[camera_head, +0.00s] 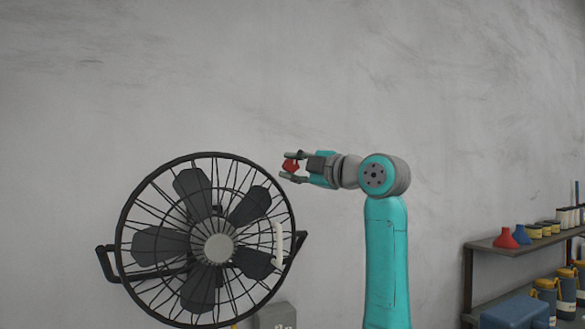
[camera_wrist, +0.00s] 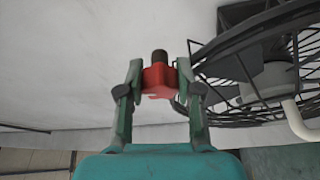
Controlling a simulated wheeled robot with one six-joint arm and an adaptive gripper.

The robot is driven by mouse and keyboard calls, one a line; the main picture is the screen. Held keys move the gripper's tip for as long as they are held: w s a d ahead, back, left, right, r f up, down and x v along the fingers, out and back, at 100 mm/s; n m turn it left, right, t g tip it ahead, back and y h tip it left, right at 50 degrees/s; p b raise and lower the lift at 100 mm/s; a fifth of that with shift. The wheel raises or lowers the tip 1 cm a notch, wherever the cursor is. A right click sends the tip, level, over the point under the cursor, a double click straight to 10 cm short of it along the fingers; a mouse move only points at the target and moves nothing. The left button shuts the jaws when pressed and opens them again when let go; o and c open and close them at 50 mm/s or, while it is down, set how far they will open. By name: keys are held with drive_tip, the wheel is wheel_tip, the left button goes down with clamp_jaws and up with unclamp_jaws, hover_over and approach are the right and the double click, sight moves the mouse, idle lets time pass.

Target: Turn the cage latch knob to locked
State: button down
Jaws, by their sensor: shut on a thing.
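A red knob (camera_head: 291,165) with a dark stub sits between the fingertips of my gripper (camera_head: 294,166), at the upper right of the round black fan cage (camera_head: 122,215). In the wrist view the red knob (camera_wrist: 158,82) is held between both fingers of my gripper (camera_wrist: 160,84), and its dark stub points away from me. The cage rim (camera_wrist: 235,38) shows to the right of the knob there. I cannot tell whether the knob is joined to the cage. No lock marking is readable.
A pale curved handle (camera_head: 278,243) stands on the cage's right side, and a black side handle (camera_head: 106,263) is at its left. A grey box (camera_head: 278,317) is below. A shelf (camera_head: 490,243) with funnels and containers stands at the right. The wall above is bare.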

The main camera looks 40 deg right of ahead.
drive_tip(key=shift+n+g, duration=0.5)
drive_tip(key=shift+n, duration=1)
drive_tip(key=c, duration=0.7)
unclamp_jaws()
drive_tip(key=shift+c, duration=0.2)
drive_tip(key=s+d, duration=0.1)
drive_tip(key=s, duration=1.1)
drive_tip(key=shift+d, duration=0.15)
